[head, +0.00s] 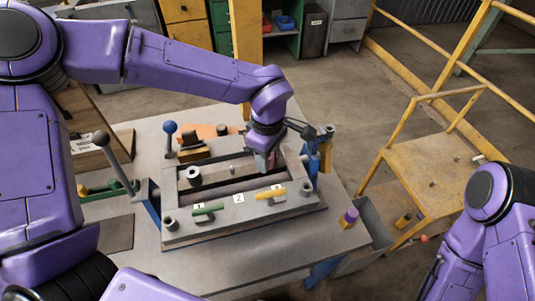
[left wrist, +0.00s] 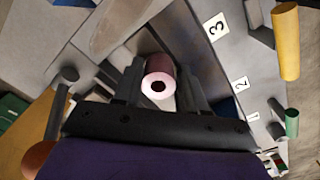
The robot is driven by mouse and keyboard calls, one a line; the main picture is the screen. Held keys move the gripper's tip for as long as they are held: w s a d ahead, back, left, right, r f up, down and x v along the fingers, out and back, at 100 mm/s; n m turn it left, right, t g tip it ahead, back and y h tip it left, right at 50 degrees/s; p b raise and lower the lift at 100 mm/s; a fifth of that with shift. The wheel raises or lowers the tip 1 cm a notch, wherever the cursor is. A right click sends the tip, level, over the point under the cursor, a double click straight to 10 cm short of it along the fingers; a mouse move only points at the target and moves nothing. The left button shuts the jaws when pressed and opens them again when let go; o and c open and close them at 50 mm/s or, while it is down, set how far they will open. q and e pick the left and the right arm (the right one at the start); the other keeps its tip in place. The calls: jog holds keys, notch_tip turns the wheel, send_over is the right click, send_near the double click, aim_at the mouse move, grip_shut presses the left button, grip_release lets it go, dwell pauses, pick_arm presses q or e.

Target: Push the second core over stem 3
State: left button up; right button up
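My left gripper (head: 270,164) is over the right part of the grey mould (head: 235,222), near the label 3 (left wrist: 217,27). In the left wrist view its fingers (left wrist: 159,88) are shut on a pinkish core (left wrist: 148,91), a short cylinder with a dark hole in its end. The gripper hides most of this core in the head view. Another core (head: 194,175), pale with a dark hole, stands in the mould's left part. A small grey stem (head: 232,170) shows bare near the middle. Stem 3 is hidden. My right gripper is out of view.
A green handle (head: 208,209) and a yellow handle (head: 270,193) lie along the mould's front rail. A blue-knobbed lever (head: 170,128) stands behind it. A purple-and-yellow piece (head: 349,217) stands at the table's right corner. The front of the table is clear.

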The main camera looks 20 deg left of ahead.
pick_arm(q)
jog(key=o, duration=0.3)
notch_tip(320, 180, up, 11)
jog(key=shift+f+b, duration=0.2)
jog(key=shift+b, duration=0.5)
jog(key=shift+f, duration=0.1)
